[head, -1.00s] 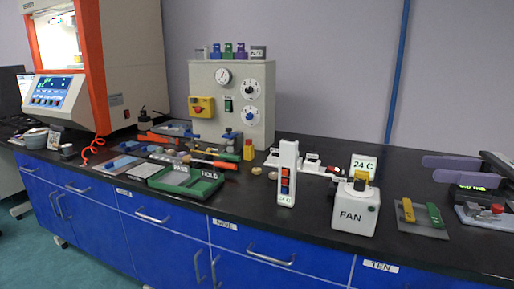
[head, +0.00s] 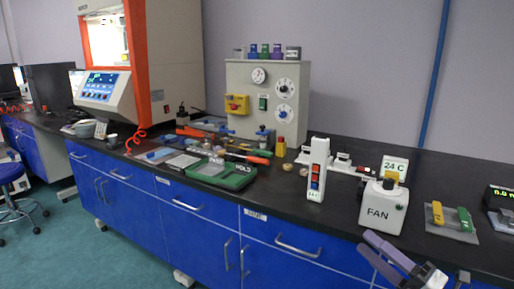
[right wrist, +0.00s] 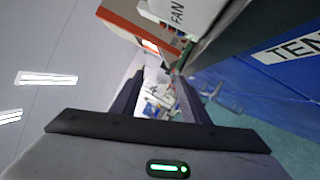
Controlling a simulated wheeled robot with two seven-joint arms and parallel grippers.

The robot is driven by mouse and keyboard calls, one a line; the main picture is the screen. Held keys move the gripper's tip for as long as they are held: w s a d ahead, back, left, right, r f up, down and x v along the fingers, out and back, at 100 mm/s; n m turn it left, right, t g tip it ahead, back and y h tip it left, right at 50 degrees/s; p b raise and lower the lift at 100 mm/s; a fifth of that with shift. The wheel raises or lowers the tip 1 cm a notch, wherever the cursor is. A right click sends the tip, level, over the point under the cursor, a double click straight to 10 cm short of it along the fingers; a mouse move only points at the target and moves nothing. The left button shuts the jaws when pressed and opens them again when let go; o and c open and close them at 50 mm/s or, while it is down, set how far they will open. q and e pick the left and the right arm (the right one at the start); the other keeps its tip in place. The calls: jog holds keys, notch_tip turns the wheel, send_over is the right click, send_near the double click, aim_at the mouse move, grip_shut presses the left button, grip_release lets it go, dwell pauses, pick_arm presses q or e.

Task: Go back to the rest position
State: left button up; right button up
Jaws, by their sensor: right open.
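My right gripper (head: 366,244) is at the bottom right of the head view, low by the front edge of the bench (head: 330,225). Its two fingers are apart with nothing between them, pointing up and left. In the right wrist view the open fingers (right wrist: 160,85) frame only a far, blurred background. My left gripper is in neither view.
The white FAN box (head: 383,208) stands on the bench just beyond my right gripper. A pad with yellow and green pieces (head: 452,224) lies to its right. Blue drawers (head: 290,243) front the bench. Green floor (head: 70,250) is open at the left.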

jog(key=s+a+f+m+g+h, duration=0.1)
jog(key=s+a+f+m+h, duration=0.35)
jog(key=s+f+m, duration=0.4)
jog(key=s+a+f+m+g+h, duration=0.1)
jog(key=s+a+f+m+h, duration=0.3)
jog(key=f+m, duration=0.7)
jog(key=s+a+f+m+g+h, duration=0.1)
jog(key=s+a+f+m+g, duration=0.2)
jog(key=s, duration=0.6)
jog(key=s+a+f+m+g+h, duration=0.1)
jog(key=s+f+m+g, duration=0.1)
jog(key=s+f+m, duration=0.45)
pick_arm(q)
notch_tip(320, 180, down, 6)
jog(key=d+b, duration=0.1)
jog(key=b, duration=1)
pick_arm(e)
notch_tip(320, 180, down, 4)
jog(key=s+a+n, duration=0.1)
jog(key=n, duration=0.1)
pick_arm(q)
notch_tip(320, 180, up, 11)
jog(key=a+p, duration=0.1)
jog(key=p, duration=1.7)
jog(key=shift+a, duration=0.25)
pick_arm(e)
notch_tip(320, 180, up, 11)
jog(key=d, duration=0.1)
jog(key=shift+s+d+g, duration=0.4)
jog(key=shift+s, duration=0.05)
